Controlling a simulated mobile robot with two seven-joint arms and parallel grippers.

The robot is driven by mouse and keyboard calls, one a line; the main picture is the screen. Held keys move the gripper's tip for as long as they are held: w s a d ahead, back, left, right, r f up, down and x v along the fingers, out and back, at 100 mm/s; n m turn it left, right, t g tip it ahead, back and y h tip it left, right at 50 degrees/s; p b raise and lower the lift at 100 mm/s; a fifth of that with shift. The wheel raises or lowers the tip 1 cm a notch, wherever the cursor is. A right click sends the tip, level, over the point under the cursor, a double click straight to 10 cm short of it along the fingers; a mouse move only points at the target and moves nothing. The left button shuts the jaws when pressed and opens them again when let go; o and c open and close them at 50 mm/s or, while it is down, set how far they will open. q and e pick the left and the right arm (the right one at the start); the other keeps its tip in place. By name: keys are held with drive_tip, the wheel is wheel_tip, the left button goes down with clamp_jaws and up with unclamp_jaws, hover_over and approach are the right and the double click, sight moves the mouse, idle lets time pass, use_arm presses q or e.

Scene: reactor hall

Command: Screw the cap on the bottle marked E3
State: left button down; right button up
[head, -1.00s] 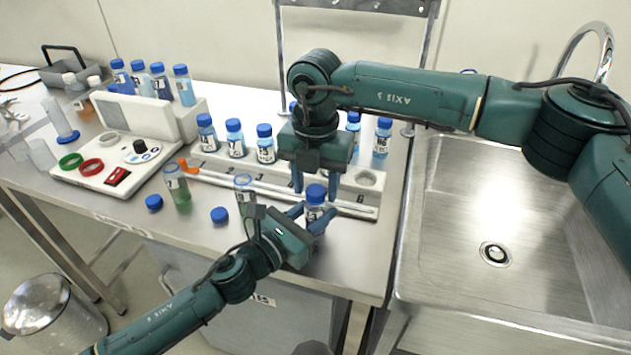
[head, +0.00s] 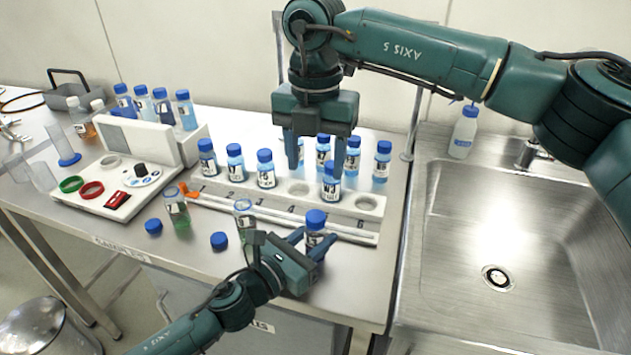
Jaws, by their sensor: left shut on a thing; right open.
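My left gripper (head: 306,245) is shut on a small bottle (head: 314,240) near the front of the bench. This bottle stands upright with a blue cap (head: 316,217) on its top; its label is too small to read. My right gripper (head: 315,168) is open and empty above the rack, behind and apart from the held bottle. Two bottles without caps stand left of it: a bottle with green liquid (head: 178,212) and another open bottle (head: 244,218). A loose blue cap (head: 153,226) and a second loose blue cap (head: 219,240) lie on the bench. I cannot read E3 anywhere.
A white numbered rack (head: 368,204) holds several blue-capped bottles, with empty holes at its right part. A white stirring rod or rail lies along its front. A white instrument (head: 125,185) is at left. The sink (head: 480,240) is at right. The front right bench corner is clear.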

drive_tip(key=shift+r, duration=0.7)
use_arm(q)
drive_tip(key=c, duration=0.9)
unclamp_jaws()
drive_tip(key=b+v, duration=0.3)
drive_tip(key=v, duration=1)
drive_tip(key=shift+s+a, duration=0.1)
use_arm(e)
wheel_tip(320, 180, down, 3)
